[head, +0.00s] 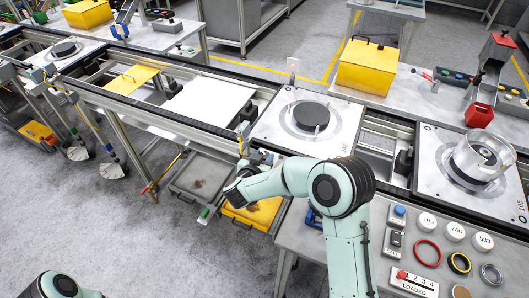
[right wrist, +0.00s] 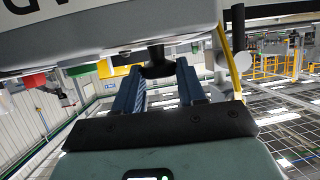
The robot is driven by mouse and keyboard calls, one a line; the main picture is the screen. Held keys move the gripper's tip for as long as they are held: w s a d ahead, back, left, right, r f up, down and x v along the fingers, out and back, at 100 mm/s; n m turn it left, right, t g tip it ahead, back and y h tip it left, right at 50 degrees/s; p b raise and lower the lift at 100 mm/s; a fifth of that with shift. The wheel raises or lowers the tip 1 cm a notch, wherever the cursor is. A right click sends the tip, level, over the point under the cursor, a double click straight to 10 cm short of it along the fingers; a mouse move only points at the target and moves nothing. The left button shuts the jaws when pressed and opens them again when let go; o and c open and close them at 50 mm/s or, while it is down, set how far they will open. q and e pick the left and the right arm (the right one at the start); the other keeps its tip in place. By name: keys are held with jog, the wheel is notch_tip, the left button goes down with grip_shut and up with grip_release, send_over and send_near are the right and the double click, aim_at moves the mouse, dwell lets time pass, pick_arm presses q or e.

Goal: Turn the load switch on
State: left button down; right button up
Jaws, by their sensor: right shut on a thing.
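My right gripper (right wrist: 160,88) is shut on a black knob (right wrist: 157,62) in the right wrist view. Its two blue fingers stand on either side of the knob. The knob sticks out from a pale grey box (right wrist: 110,28) whose partly cut-off lettering ends in what looks like "AD"; I take this as the load switch. Its on or off position cannot be told. In the head view my right arm reaches left to the conveyor's front edge, and the fingertips are hidden. Only a piece of my left arm shows at the bottom left; its gripper is out of view.
The conveyor (head: 180,118) carries a plate with a black disc (head: 310,117) just beyond my right arm. Grey and yellow bins (head: 200,176) sit under it. A front-right table holds rings, numbered discs and a "LOADED" panel (head: 413,283). A yellow box (head: 367,68) stands behind.

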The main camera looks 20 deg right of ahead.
jog(key=shift+w+a+r+m+g+h+p, duration=0.1)
jog(key=shift+w+a+m+g+h+p, duration=0.05)
jog(key=shift+m+g+h+p, duration=0.4)
jog(key=shift+w+a+r+m+g+h+p, duration=0.1)
jog(key=shift+w+m+g+h+p, duration=0.1)
jog(key=shift+m+g+h, duration=0.3)
pick_arm(q)
jog(key=shift+t, duration=0.3)
jog(key=shift+w+r+p, duration=0.4)
jog(key=shift+w+r, duration=1.55)
jog(key=shift+w, duration=0.15)
pick_arm(e)
jog(key=shift+f+m+g+h, duration=0.1)
jog(key=shift+m+g+h, duration=0.35)
jog(key=shift+m+g, duration=0.55)
jog(key=o, duration=1)
jog(key=shift+f, duration=0.1)
jog(key=shift+s+a, duration=0.1)
pick_arm(q)
jog(key=shift+s+f+b, duration=0.7)
jog(key=shift+s+f, duration=0.2)
jog(key=shift+s, duration=0.2)
pick_arm(e)
jog(key=shift+v, duration=6.6)
